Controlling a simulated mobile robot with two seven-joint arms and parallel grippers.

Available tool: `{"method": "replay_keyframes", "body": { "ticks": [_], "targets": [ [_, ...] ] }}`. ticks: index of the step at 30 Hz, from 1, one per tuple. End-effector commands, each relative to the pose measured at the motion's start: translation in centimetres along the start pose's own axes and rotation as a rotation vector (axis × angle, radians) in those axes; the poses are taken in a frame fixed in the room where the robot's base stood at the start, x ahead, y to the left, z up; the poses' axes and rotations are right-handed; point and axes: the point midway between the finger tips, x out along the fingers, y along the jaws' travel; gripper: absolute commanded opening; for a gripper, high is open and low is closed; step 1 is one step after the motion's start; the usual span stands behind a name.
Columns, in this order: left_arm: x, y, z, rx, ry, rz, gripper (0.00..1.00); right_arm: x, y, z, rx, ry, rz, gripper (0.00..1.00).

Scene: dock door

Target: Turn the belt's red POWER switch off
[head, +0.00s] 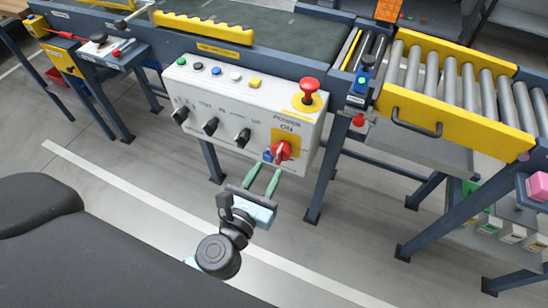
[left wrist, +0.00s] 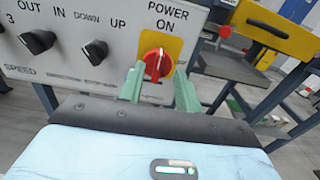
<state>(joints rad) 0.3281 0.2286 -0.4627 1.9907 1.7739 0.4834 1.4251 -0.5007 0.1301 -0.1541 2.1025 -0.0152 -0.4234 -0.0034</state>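The red POWER switch (head: 283,151) is a rotary knob on a yellow plate at the lower right of the white control panel (head: 222,108). It also shows in the left wrist view (left wrist: 158,65), its handle roughly upright below the word ON. My left gripper (head: 265,168) has two green fingers, spread apart with nothing between them. In the left wrist view its fingertips (left wrist: 158,78) appear on either side of the knob. In the head view they lie just below and left of it; contact cannot be told. My right gripper is not in view.
A red mushroom button (head: 309,85) sits above the switch. Black knobs (head: 242,138) and small coloured buttons fill the rest of the panel. The roller conveyor (head: 460,85) with a yellow side stands at right.

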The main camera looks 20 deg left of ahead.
Motion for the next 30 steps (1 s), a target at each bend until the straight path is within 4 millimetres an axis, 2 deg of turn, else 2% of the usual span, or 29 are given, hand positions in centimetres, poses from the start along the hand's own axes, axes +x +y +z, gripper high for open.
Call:
{"method": "replay_keyframes", "body": {
  "ticks": [3,9,21,22,27,30],
  "targets": [
    [1.9,0.0,0.1,0.002,-0.002,0.000,0.34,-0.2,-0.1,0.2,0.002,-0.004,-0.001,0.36],
    [4.0,0.0,0.0,0.002,0.000,0.000,0.34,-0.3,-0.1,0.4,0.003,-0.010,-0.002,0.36],
    [4.8,0.0,-0.1,0.001,0.001,0.000,0.34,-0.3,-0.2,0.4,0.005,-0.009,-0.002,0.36],
    [4.8,0.0,-0.1,0.001,0.001,0.000,0.32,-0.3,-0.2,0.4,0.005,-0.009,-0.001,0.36],
    [4.8,0.0,-0.1,0.001,0.001,0.000,0.10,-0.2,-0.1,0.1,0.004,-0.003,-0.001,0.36],
    [4.8,0.0,0.0,0.001,0.001,0.000,0.00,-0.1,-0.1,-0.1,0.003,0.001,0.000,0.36]
  ]
}}
